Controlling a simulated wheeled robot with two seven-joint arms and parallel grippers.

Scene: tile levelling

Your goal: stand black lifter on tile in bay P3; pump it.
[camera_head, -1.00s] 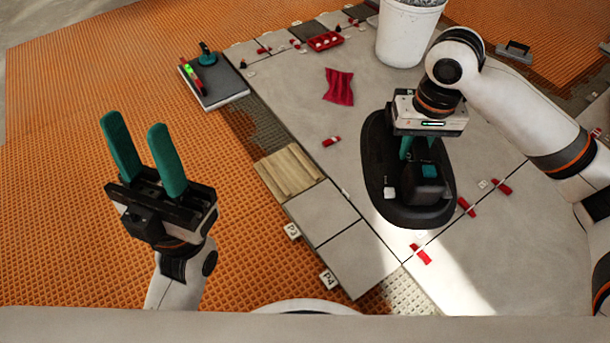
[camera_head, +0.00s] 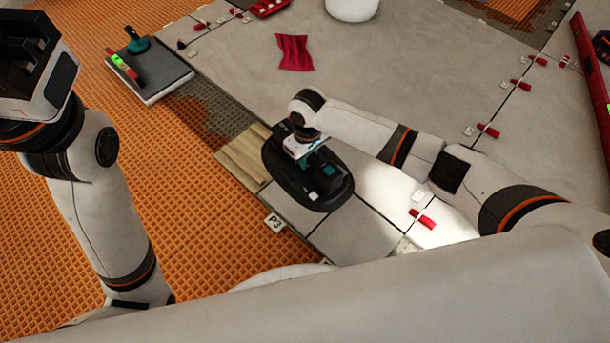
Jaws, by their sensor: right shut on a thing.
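The black lifter (camera_head: 330,195), an oval plate with a small handle block, is over the tile beside the P3 label (camera_head: 274,223). It covers most of that grey tile (camera_head: 287,214), whose lower left part shows. I cannot tell whether it rests on the tile or hangs just above it. My right gripper (camera_head: 308,158) is shut on the lifter's handle from above; its fingertips are mostly hidden.
A wooden board (camera_head: 243,160) lies left of the lifter, and another grey tile (camera_head: 355,232) lies to its right. A slab (camera_head: 160,72) with a green-lit level and a teal-handled tool is upper left. A red cloth (camera_head: 293,52), a white bucket (camera_head: 352,8) and red wedges (camera_head: 424,218) are on the floor.

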